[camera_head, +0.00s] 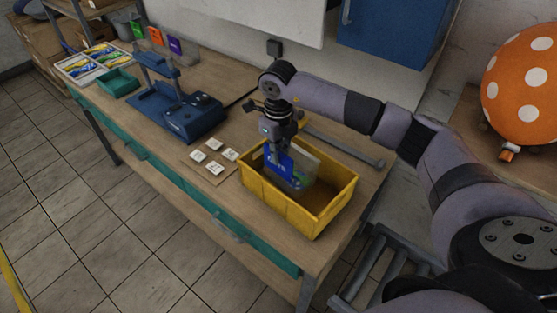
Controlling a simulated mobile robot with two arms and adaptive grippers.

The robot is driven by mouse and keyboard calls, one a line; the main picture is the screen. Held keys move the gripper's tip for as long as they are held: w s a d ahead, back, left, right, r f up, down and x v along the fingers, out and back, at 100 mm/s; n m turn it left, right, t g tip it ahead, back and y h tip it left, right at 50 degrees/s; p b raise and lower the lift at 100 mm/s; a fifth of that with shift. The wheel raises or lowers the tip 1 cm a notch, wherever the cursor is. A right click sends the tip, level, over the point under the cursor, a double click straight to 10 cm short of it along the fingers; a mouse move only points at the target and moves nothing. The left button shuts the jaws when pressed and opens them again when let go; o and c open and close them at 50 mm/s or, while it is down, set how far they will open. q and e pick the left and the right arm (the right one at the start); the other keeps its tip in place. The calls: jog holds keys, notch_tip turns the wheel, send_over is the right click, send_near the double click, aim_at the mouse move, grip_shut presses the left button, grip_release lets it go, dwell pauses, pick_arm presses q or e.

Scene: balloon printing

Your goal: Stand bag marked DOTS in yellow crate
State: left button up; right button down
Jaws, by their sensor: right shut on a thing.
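The yellow crate (290,208) stands near the right end of the workbench. My right gripper (273,155) points down over the crate's back left part. It is shut on a blue bag (279,162) with white lettering, too small for me to read surely. The bag looks upright, with its lower part inside the crate. I cannot tell whether its bottom touches the crate floor. A pale, clear-looking panel with some green (305,165) is beside the bag in the crate. My left gripper is not in view.
Several white cards lie on a brown board (217,174) left of the crate. A blue machine (190,117) stands behind them. A green tray (118,84) and a tray of packets (92,66) are at the far left. An orange dotted balloon (525,85) is at the right.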

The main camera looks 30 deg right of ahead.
aim_at(278, 173)
notch_tip(278, 173, down, 4)
jog(key=shift+r+p, duration=0.15)
jog(key=shift+p, duration=0.35)
jog(key=shift+d, duration=0.1)
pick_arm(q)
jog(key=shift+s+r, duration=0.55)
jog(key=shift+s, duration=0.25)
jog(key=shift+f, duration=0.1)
pick_arm(e)
jog(key=shift+f, duration=0.2)
jog(key=c, duration=2.2)
grip_release()
jog(key=shift+f, duration=0.1)
jog(key=o, duration=0.5)
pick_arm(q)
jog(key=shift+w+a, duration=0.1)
